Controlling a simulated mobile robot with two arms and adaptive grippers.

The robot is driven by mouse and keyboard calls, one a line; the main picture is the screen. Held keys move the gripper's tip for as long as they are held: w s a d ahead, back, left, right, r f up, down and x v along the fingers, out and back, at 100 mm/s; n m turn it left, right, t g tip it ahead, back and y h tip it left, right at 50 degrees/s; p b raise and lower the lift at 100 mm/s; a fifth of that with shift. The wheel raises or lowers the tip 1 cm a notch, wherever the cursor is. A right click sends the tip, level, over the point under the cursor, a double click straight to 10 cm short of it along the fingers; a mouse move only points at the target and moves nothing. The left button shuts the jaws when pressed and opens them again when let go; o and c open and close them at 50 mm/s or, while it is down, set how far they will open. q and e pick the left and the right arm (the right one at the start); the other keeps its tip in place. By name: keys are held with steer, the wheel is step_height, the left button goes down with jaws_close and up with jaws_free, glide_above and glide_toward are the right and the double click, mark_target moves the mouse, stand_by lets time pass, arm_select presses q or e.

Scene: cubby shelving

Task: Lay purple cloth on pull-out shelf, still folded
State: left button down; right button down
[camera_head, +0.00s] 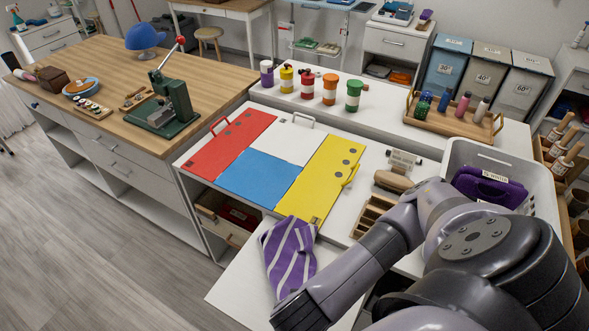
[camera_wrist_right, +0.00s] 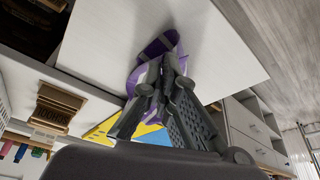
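The purple cloth (camera_head: 287,254) has pale stripes and looks folded. In the head view it is over the white pull-out shelf (camera_head: 238,287), beside the front edge of the counter. My right arm comes in from the right, and its dark end is at the cloth's lower side; the fingertips are hidden there. In the right wrist view my right gripper (camera_wrist_right: 168,68) has its fingers close together on the cloth (camera_wrist_right: 158,46), with the shelf (camera_wrist_right: 215,45) behind. Whether the cloth touches the shelf is unclear. My left gripper is not in view.
Red (camera_head: 228,146), blue (camera_head: 261,178) and yellow (camera_head: 322,180) panels lie on the counter behind the shelf. The shelf's left part is bare.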

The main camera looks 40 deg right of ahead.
steer(key=s+a+f, duration=0.5)
steer(key=s+f, duration=0.2)
steer(key=f, duration=0.1)
steer(key=c, duration=2.3)
jaws_free()
steer(key=o, duration=0.9)
steer(key=p+v, duration=0.8)
steer(key=v, duration=0.3)
steer(key=shift+s+f, duration=0.15)
steer(key=shift+s, duration=0.25)
steer(key=shift+w, duration=0.1)
